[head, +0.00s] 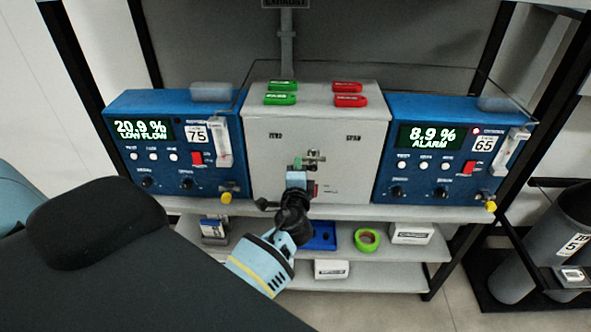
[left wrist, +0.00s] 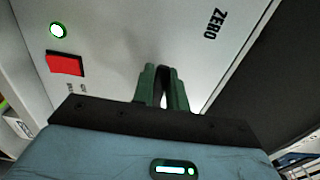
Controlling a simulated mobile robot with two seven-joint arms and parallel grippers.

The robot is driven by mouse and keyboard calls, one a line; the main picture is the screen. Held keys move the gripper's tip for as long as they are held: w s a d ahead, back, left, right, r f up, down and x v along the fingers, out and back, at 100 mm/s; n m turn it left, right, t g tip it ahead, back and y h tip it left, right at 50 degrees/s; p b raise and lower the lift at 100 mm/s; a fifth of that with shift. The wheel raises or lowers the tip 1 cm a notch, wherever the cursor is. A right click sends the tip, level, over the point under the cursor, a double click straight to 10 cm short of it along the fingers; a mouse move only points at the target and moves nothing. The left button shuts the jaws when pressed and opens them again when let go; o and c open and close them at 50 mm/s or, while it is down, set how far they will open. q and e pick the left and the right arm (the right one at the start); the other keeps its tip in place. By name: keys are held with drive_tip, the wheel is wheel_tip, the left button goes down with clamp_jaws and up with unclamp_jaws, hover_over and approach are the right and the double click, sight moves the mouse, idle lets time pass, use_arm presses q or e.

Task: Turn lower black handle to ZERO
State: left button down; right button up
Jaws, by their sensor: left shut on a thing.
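The grey centre cabinet (head: 345,120) carries a small metal valve fitting (head: 315,157) on its front. My left gripper (head: 297,163) reaches up to the cabinet front beside this fitting. In the left wrist view, the green fingers of my left gripper (left wrist: 162,88) are closed around a dark, narrow piece, the black handle (left wrist: 162,82). The fingers hide most of the handle, so its exact angle cannot be told. The word ZERO (left wrist: 214,24) is printed on the panel, up and to the right of the fingers. My right gripper is in neither view.
Blue analysers stand left (head: 160,150) and right (head: 440,150) of the cabinet. Green tags (head: 281,92) and red tags (head: 348,93) lie on top. A red switch (left wrist: 64,64) and lit button (left wrist: 58,31) are near the fingers. Below is a shelf with green tape (head: 367,239).

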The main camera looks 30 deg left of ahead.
use_arm(q)
drive_tip(key=shift+r, duration=0.15)
idle(0.3)
drive_tip(key=c, duration=1.4)
unclamp_jaws()
drive_tip(key=v, duration=0.7)
drive_tip(key=shift+s+d+b, duration=0.2)
drive_tip(key=shift+s+b, duration=0.1)
drive_tip(key=shift+b, duration=0.1)
